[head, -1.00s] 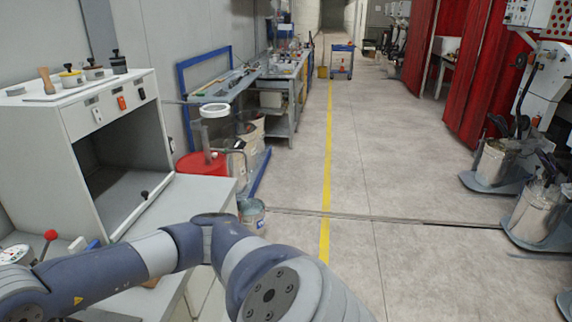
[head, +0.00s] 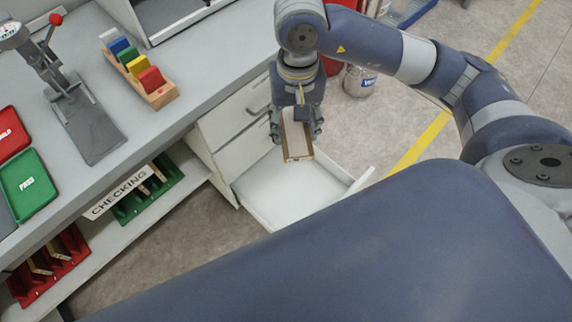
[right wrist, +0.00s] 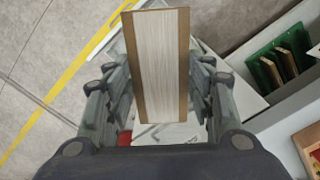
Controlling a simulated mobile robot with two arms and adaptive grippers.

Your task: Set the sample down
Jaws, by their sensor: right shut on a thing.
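The sample is a flat panel (head: 296,138) with a pale, grained face and brown edges. My right gripper (head: 296,128) is shut on it and holds it in the air over an open white drawer (head: 285,190). In the right wrist view the panel (right wrist: 160,65) stands between the two fingers of my right gripper (right wrist: 158,95), its far end sticking out past them. The drawer lies behind the panel there, partly hidden. My left gripper is not in view.
A grey bench holds a green PASS tray (head: 30,185), a red tray (head: 10,132), a press stand (head: 88,120) and a wooden rack of coloured blocks (head: 150,88). Below, a shelf labelled CHECKING (head: 118,197) has green and red racks with panels. A paint can (head: 360,80) stands on the floor.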

